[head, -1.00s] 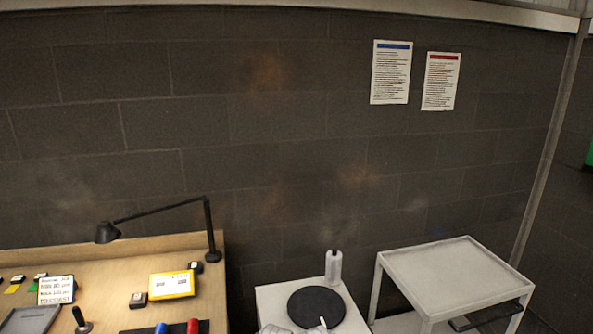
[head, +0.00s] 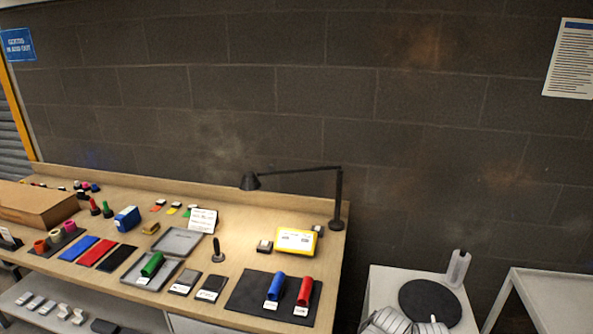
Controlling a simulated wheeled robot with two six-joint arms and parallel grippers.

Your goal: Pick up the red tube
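The red tube (head: 304,290) lies on a dark mat (head: 248,288) near the right end of the wooden workbench (head: 130,204). A small white label (head: 301,310) sits at its near end. A blue tube (head: 276,286) lies to its left on the same mat, with a small gap between them. A green tube (head: 152,265) lies farther left on a grey tray. Neither of my grippers shows in this view.
A desk lamp (head: 338,205) stands at the bench's back right, behind a yellow box (head: 296,240). Several small items crowd the bench's left. A white stand with a black disc (head: 430,302) and a white cart (head: 545,297) are to the right.

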